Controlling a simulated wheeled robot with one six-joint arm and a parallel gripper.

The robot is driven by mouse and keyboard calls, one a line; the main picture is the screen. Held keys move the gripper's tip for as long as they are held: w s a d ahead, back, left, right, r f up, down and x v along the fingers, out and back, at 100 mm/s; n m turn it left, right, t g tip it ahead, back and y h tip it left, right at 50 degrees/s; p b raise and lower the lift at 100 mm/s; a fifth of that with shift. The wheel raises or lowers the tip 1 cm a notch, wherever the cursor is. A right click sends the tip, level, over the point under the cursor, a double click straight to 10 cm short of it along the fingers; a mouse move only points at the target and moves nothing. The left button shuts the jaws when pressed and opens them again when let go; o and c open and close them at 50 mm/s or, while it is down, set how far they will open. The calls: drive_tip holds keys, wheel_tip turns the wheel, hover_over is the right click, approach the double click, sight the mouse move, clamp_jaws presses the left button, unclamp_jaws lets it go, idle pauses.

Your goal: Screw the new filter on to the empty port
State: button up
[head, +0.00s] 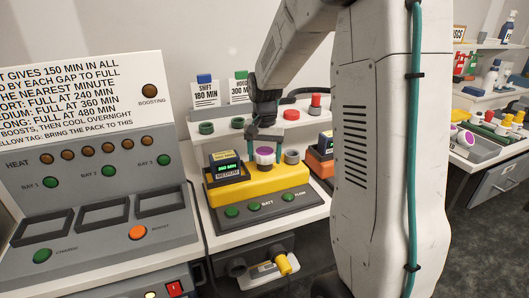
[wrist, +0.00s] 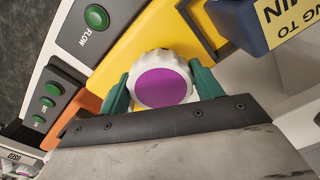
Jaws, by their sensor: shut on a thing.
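The filter (head: 264,155) is a white ribbed cap with a purple top, at the yellow pump unit (head: 285,180). My gripper (head: 265,150) points down with its green fingers on either side of the filter, shut on it. The wrist view shows the filter (wrist: 162,86) close up between the fingers, over the yellow housing (wrist: 130,50). Its underside and any port beneath it are hidden, so I cannot tell whether it is seated or held just above. A grey round fitting (head: 292,157) stands just to its right on the unit.
A dark display box (head: 226,168) reading minutes stands left of the filter. Green buttons (head: 232,212) line the unit's front. A charging console (head: 90,190) stands at left. An orange unit (head: 320,158) lies to the right, partly behind my arm. Red and green caps sit on the shelf (head: 225,137) behind.

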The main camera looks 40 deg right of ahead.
sight(265, 151)
drive_tip(key=m, duration=0.9)
drive_tip(key=o, duration=1.3)
drive_tip(key=shift+s, duration=0.1)
drive_tip(key=shift+c, duration=0.2)
wheel_tip(265, 151, up, 8)
drive_tip(key=shift+f, duration=0.1)
